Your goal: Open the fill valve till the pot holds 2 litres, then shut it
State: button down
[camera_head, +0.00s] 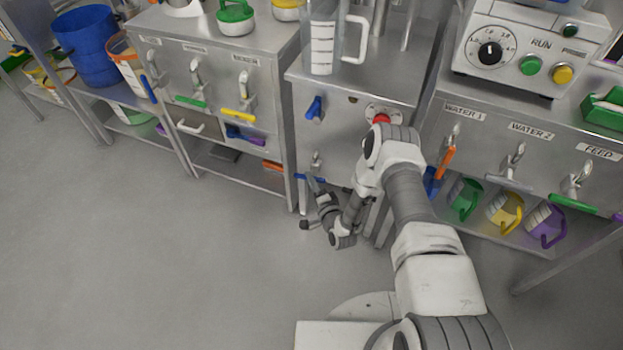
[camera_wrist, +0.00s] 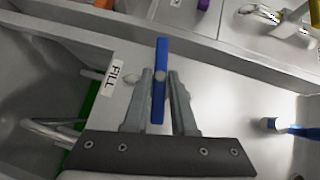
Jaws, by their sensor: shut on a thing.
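My gripper (camera_wrist: 160,88) is shut on the blue lever (camera_wrist: 161,60) of the fill valve, with a finger on each side. A FILL label (camera_wrist: 115,78) is beside it. In the head view my gripper (camera_head: 313,186) is low at the front of the middle steel cabinet, and the blue lever (camera_head: 300,177) shows partly there, lying roughly sideways. A clear pot (camera_head: 322,40) with a white graduated scale and a white handle stands on the cabinet top. Its top is cut off by the frame, and I cannot tell the liquid level.
Another blue lever (camera_head: 315,108) sits higher on the same cabinet. A red knob (camera_head: 381,119) is right of it, close to my arm. Water and feed valves (camera_head: 515,158) line the right bench, with coloured jugs below. A control box (camera_head: 530,50) stands above. Floor at left is clear.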

jog(key=shift+w+a+r+n+g+h+p, duration=0.15)
jog(key=shift+n+g+h+p, duration=0.35)
jog(key=shift+n+g+h, duration=0.85)
jog(key=shift+a+r+n+g+h+p, duration=0.25)
jog(key=shift+n+g+h+p, duration=0.35)
jog(key=shift+n+h, duration=0.85)
jog(key=shift+w+a+r+n+g+h+p, duration=0.1)
jog(key=shift+a+n+g+h+p, duration=0.25)
jog(key=shift+n+g+h, duration=1.1)
jog(key=shift+d+m+h, duration=0.15)
jog(key=shift+m+h, duration=0.3)
jog(key=shift+h, duration=0.2)
jog(key=c, duration=0.7)
grip_release()
jog(key=shift+c, duration=0.2)
jog(key=p+v, duration=0.5)
jog(key=v, duration=1.2)
jog(key=shift+s, duration=0.4)
